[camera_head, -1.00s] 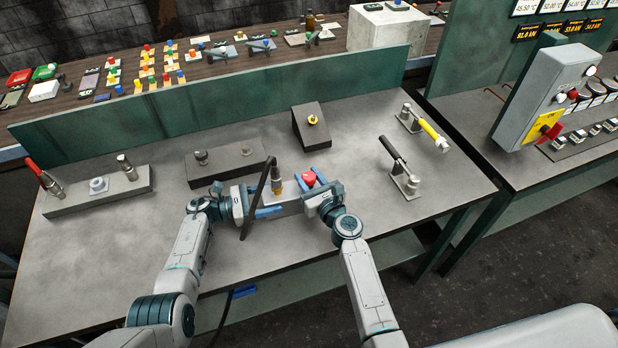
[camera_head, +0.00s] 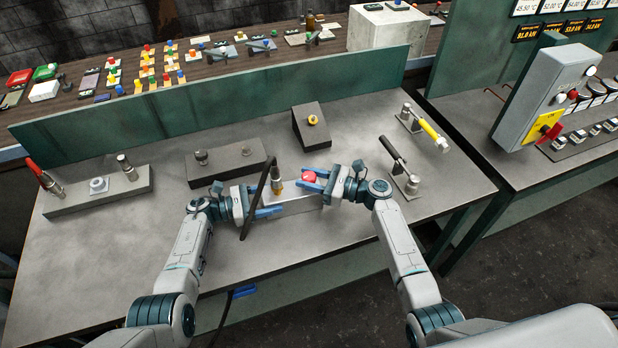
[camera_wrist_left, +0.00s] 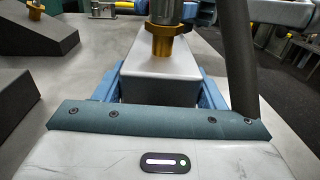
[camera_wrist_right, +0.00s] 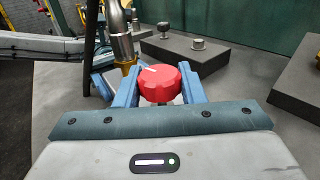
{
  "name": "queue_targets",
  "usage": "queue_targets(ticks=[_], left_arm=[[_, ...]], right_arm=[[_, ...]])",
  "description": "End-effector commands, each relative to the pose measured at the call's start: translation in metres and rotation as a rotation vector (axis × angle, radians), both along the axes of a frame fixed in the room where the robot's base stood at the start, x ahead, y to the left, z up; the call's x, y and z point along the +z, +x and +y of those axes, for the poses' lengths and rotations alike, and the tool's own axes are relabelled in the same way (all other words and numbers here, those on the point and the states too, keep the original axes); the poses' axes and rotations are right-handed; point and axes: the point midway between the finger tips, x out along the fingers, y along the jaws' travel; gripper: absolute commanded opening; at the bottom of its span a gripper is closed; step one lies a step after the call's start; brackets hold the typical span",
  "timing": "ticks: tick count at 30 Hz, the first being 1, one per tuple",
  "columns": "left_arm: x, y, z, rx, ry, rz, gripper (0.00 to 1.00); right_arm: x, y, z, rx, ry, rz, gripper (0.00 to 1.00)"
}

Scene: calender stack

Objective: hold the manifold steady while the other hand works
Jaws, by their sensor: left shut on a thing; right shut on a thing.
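The manifold (camera_head: 298,202) is a light grey block on the bench, with a brass-based metal fitting (camera_head: 277,186) and a red knob (camera_head: 309,177) on it. My left gripper (camera_head: 268,203) is shut on the left end of the block. In the left wrist view the block (camera_wrist_left: 160,85) lies between its blue fingers, the fitting standing upright on top. My right gripper (camera_head: 314,182) comes in from the right and is shut on the red knob. In the right wrist view the knob (camera_wrist_right: 160,84) sits between its fingers, with a white mark on top.
A dark hose or lever (camera_head: 255,205) slants beside my left gripper. A dark sloped block (camera_head: 311,127) and a long dark block (camera_head: 231,163) stand behind. Black-handled (camera_head: 392,152) and yellow-handled (camera_head: 432,134) tools stand at the right. The bench front is clear.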

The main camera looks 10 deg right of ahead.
Motion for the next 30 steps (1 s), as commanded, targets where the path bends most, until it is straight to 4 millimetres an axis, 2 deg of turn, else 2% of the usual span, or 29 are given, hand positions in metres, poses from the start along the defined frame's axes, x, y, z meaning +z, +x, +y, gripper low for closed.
queue_targets(ticks=[15, 30], left_arm=[[0.0005, -0.0004, -0.0003, -0.003, -0.001, -0.001, 0.21], [0.0008, -0.0012, -0.0006, -0.006, -0.004, -0.002, 0.21]], right_arm=[[-0.0010, 0.0019, -0.0009, 0.456, -0.003, 0.003, 0.13], [-0.0036, 0.0032, -0.0010, 0.677, -0.010, 0.005, 0.14]])
